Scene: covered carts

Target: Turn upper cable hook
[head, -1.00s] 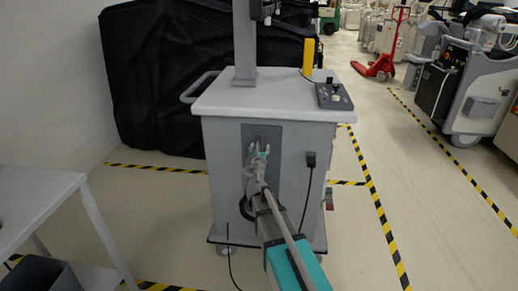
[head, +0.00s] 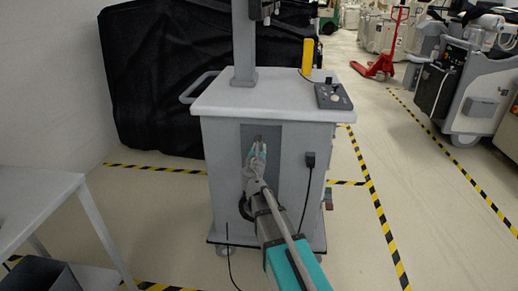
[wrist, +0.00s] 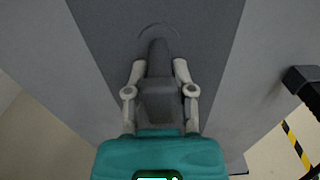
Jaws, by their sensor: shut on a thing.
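The upper cable hook (wrist: 157,62) is a dark grey piece standing out from the dark grey panel (head: 275,135) on the front of the grey cart (head: 220,145). My gripper (head: 259,151) is at the upper part of that panel. In the wrist view my gripper (wrist: 155,72) has one finger on each side of the hook and is shut on it. A faint round outline shows on the panel behind the hook. In the head view my gripper and arm hide most of the hook.
A black cable hangs from a plug (head: 310,159) to the right of the panel. A dark coil (head: 244,207) shows lower, beside my arm. A light table (head: 40,205) stands at the left. A control box (head: 333,96) and a yellow object (head: 308,55) are on the cart top.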

